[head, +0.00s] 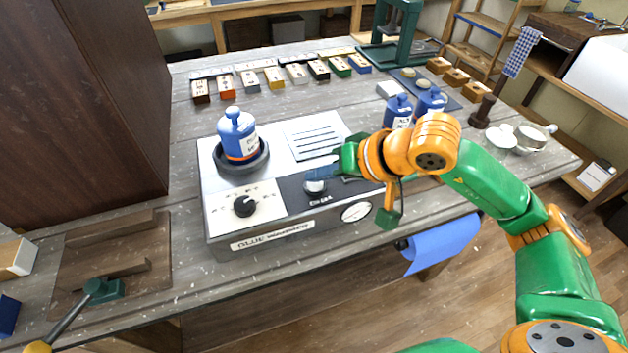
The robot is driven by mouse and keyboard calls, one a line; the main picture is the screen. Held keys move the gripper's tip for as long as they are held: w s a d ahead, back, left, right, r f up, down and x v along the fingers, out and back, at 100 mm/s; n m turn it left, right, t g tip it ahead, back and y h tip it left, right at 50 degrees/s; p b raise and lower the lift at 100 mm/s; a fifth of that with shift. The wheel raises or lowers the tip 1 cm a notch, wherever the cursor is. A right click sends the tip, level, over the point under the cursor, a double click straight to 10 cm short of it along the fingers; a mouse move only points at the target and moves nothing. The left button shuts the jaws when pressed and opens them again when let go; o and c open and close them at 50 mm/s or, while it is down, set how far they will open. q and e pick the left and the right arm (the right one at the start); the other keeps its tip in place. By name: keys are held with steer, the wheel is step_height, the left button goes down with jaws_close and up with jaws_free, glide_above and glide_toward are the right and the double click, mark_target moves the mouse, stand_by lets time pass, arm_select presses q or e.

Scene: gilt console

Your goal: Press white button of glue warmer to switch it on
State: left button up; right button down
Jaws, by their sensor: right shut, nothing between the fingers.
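The glue warmer (255,236) is a pale box on the table with a blue glue bottle (238,133) standing in its dark round well. Its front has a black knob (245,206), a dark panel and a round gauge (356,211). The white button (315,187) sits on the dark panel and is partly covered by my gripper. My right gripper (318,174) is shut and empty, reaching in from the right with its fingertips over the button. I cannot tell whether the fingertips touch it. My left gripper is out of view.
Two blue bottles (398,112) stand behind my right wrist. A row of small coloured blocks (273,77) lies at the back. A dark cabinet (85,90) stands at left, above a wooden board with a green lever tool (104,290).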

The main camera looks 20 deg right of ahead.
mark_target(320, 187)
steer(key=shift+f, duration=0.15)
steer(key=shift+r+p, duration=0.4)
steer(key=shift+r, duration=0.55)
steer(key=shift+r, duration=0.1)
step_height(320, 187, up, 6)
steer(key=p, duration=0.3)
steer(key=shift+p, duration=0.4)
